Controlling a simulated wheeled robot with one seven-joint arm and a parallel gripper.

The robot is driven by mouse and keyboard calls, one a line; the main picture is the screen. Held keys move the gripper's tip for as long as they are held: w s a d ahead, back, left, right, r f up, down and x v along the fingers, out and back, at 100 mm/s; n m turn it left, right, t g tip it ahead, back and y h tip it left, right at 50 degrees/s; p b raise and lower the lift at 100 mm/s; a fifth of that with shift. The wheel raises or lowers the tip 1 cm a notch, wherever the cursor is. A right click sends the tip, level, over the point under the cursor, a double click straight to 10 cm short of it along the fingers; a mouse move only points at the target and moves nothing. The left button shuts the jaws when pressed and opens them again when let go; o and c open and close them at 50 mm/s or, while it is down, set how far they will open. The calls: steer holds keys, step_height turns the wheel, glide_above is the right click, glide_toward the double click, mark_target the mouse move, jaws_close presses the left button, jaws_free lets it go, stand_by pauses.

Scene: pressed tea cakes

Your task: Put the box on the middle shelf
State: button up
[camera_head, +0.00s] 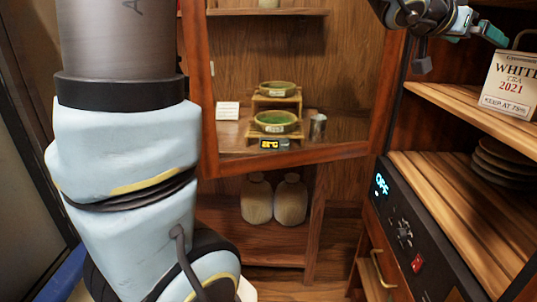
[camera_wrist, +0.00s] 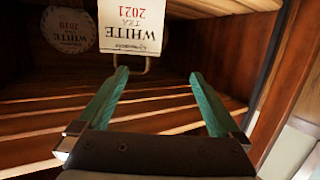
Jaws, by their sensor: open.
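The box (camera_head: 510,84) is cream-coloured, labelled "WHITE TEA 2021", with a dark handle on top. It stands on the upper visible slatted shelf (camera_head: 470,108) of the cabinet at the right. In the wrist view the box (camera_wrist: 133,28) appears upside down at the top, its handle (camera_wrist: 146,67) hanging toward my fingertips. My gripper (camera_head: 490,33) is open and empty, just left of and above the box in the head view. In the wrist view its teal fingers (camera_wrist: 158,75) are spread apart with the handle lying in line with the gap. Whether they touch it cannot be told.
A lower slatted shelf (camera_head: 430,170) holds a stack of dark discs (camera_head: 505,160). A round "WHITE 2019" cake (camera_wrist: 70,29) is beside the box. A wood-framed display case (camera_head: 208,130) with green bowls stands left.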

steer(key=w+a+f+n+t+y, duration=0.1)
steer(key=w+a+f+n+y, duration=0.4)
steer(key=a+f, duration=0.55)
steer(key=w+a+f+n+t+y, duration=0.15)
steer(key=w+a+f+y, duration=0.45)
steer(key=a, duration=0.8)
steer(key=s+a+f+n+g+y, duration=0.1)
steer(key=s+a+f+n+g, duration=0.1)
steer(key=s+a+f, duration=0.4)
steer(key=s+a+f+n+g+y, duration=0.2)
steer(key=s+a+f+g, duration=0.3)
steer(key=a, duration=0.9)
step_height(320, 180, down, 4)
steer(key=shift+s+a+r+n, duration=0.1)
steer(key=shift+s+a+n, duration=0.2)
steer(key=shift+s+n, duration=0.75)
steer(key=shift+s, duration=0.15)
